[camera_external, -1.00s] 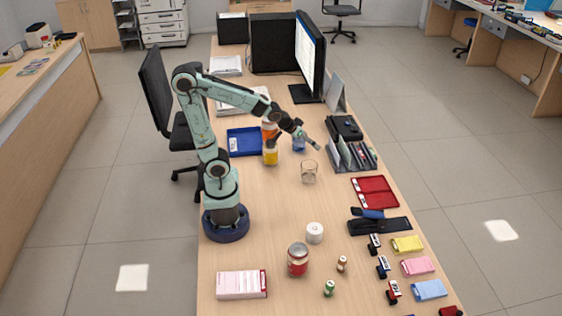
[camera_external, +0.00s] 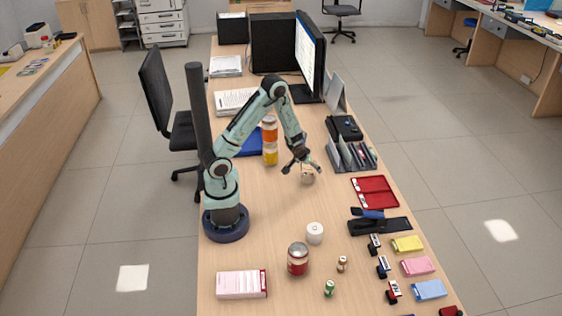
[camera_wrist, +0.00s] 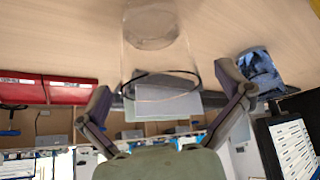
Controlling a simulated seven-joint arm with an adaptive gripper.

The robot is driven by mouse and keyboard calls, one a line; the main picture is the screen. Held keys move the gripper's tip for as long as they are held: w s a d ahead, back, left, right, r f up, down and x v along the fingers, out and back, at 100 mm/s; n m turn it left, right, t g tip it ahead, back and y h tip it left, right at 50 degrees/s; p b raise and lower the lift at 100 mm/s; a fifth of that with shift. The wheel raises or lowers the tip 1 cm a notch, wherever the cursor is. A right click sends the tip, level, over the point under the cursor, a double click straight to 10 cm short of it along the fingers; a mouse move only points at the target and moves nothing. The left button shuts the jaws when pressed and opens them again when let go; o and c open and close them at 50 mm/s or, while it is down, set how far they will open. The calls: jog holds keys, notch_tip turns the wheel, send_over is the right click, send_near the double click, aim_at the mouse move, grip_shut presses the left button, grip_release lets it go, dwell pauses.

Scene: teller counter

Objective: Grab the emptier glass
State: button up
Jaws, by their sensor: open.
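A clear glass (camera_external: 308,178) stands on the counter and looks empty. In the wrist view the clear glass (camera_wrist: 158,55) shows its round base and dark-edged rim. My gripper (camera_external: 302,169) is open just above and around the glass's upper part in the outside view. In the wrist view my gripper (camera_wrist: 165,85) has one finger on each side of the glass, with nothing held; contact is not visible.
Orange (camera_external: 269,130) and yellow (camera_external: 270,155) containers stand left of my gripper. A black organizer (camera_external: 350,155) is close on the right, with a red case (camera_external: 375,191) nearer. A white roll (camera_external: 315,232) and a red-labelled jar (camera_external: 298,259) stand nearer. The counter left of the roll is clear.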

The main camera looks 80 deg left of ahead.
jog(key=shift+w+a+f, duration=0.15)
jog(key=shift+f, duration=0.15)
jog(key=shift+c, duration=0.3)
jog(key=c, duration=1.2)
jog(key=shift+r, duration=0.15)
